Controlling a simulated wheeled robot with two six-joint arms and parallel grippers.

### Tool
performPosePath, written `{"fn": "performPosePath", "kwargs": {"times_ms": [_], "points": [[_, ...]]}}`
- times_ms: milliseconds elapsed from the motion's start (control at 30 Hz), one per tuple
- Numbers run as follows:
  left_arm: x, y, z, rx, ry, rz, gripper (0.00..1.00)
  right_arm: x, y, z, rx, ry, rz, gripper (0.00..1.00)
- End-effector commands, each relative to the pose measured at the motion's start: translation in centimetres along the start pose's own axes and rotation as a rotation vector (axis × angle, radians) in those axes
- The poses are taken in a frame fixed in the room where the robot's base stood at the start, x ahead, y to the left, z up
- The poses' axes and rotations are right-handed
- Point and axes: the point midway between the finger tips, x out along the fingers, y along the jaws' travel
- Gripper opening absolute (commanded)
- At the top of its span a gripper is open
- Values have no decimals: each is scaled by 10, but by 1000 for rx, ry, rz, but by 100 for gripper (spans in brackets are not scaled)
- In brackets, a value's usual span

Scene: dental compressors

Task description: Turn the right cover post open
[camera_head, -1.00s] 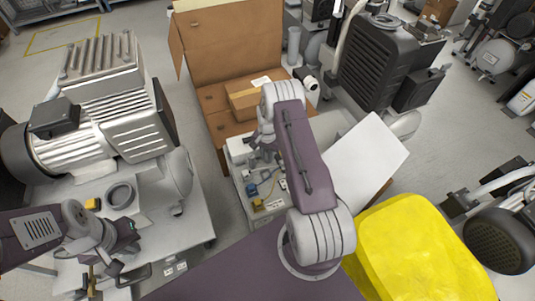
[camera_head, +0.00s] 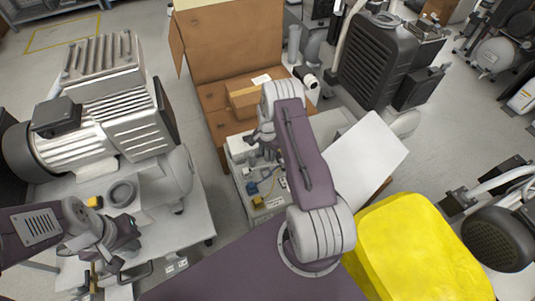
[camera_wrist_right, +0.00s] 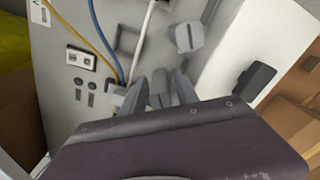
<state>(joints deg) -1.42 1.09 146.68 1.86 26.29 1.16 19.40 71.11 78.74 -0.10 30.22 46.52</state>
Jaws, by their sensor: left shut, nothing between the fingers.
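A grey knob with a slot (camera_wrist_right: 189,37), which looks like a cover post, stands on the light grey panel (camera_wrist_right: 115,20) in the right wrist view. I cannot tell for sure whether it is the right one. My right gripper (camera_wrist_right: 168,88) points at the panel below the knob, apart from it; its grey fingers are close together, and whether they are open is unclear. In the head view my right gripper (camera_head: 256,157) is over the grey unit (camera_head: 243,205), partly hidden by my arm. My left gripper (camera_head: 130,238) is shut and empty at the lower left, above the light bench.
Yellow and blue cables (camera_wrist_right: 97,32) and a white cable run across the panel near the fingers. A black part (camera_wrist_right: 253,82) sits right of the knob. An open cardboard box (camera_head: 225,60) stands behind the unit, a white panel (camera_head: 365,160) and yellow cover (camera_head: 415,245) to its right.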

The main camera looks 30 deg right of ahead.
Motion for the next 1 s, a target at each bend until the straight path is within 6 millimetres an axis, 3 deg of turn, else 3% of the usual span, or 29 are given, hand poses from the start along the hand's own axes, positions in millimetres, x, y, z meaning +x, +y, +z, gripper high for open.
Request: {"fn": "performPosePath", "kwargs": {"times_ms": [367,867,900,1000], "points": [[7,0,1,0,0,0,0,2,-1,0,-86,2,-3,44],[82,-2,9,0,0,0,0,10,1,-1,-980,5,-2,44],[61,-1,7,0,-2,0,0,-15,1,-1,-983,5,-2,44],[45,-1,4,0,1,0,0,-39,1,-1,-980,3,-1,44]]}}
